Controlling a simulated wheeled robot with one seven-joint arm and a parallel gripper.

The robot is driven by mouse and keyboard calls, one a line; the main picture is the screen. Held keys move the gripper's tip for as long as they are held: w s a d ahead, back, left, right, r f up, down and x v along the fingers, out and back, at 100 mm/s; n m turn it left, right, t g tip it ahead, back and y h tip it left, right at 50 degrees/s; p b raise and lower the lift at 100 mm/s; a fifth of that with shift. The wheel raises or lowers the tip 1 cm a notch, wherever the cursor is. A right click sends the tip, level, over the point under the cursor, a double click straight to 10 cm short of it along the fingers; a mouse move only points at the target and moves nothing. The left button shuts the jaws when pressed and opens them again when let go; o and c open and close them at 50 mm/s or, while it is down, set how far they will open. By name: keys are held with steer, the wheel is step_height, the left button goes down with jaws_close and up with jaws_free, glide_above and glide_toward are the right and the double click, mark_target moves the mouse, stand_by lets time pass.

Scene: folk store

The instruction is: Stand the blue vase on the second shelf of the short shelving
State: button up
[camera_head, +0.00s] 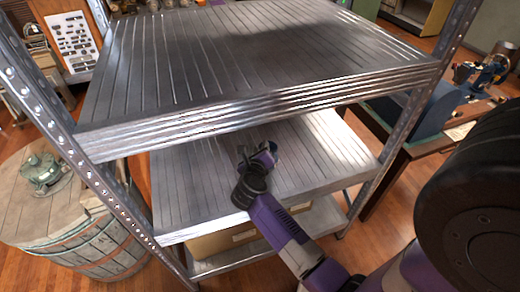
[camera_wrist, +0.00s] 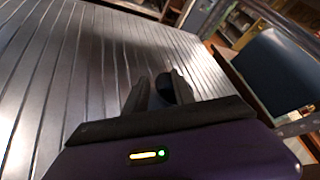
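The shelving with metal shelves fills the middle of the head view, and my arm reaches in under its top shelf (camera_head: 250,50). My gripper (camera_head: 268,152) is over the shelf below it (camera_head: 200,185), with its fingers pointing away from me. In the wrist view my gripper (camera_wrist: 158,92) has its two dark fingers close around a small dark blue thing (camera_wrist: 159,101), which looks like the blue vase. It is mostly hidden by the fingers. I cannot tell whether its base touches the shelf.
Metal posts (camera_head: 100,190) stand at the shelving's corners. A cardboard-coloured box (camera_head: 215,243) sits on the lowest shelf. A wooden barrel (camera_head: 90,245) stands at left, a table with a blue item (camera_head: 425,110) at right. The shelf around my gripper is clear.

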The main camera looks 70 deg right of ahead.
steer(key=s+a+r+n+t+y, duration=0.1)
steer(key=s+a+r+n+t, duration=0.25)
steer(key=a+r+n, duration=0.4)
steer(key=s+a+r+n+t, duration=0.3)
steer(key=a+r+n+t, duration=0.15)
steer(key=a+n, duration=0.45)
steer(key=s+a+r+n+t+y, duration=0.1)
steer(key=s+a+r+n+t, duration=0.35)
steer(key=a+n, duration=0.4)
steer(key=s+a+f+n+y, duration=0.1)
steer(key=s+a+n+y, duration=0.2)
steer(key=a+n+y, duration=0.2)
steer(key=s+a+f+n+g+y, duration=0.1)
steer(key=s+a+n+y, duration=0.3)
steer(key=a+n, duration=0.5)
steer(key=f+n+y, duration=0.1)
steer(key=n+y, duration=0.1)
steer(key=n, duration=0.2)
steer(key=shift+s+f+n+y, duration=0.25)
steer(key=shift+s+n+y, duration=0.05)
steer(key=shift+a, duration=0.15)
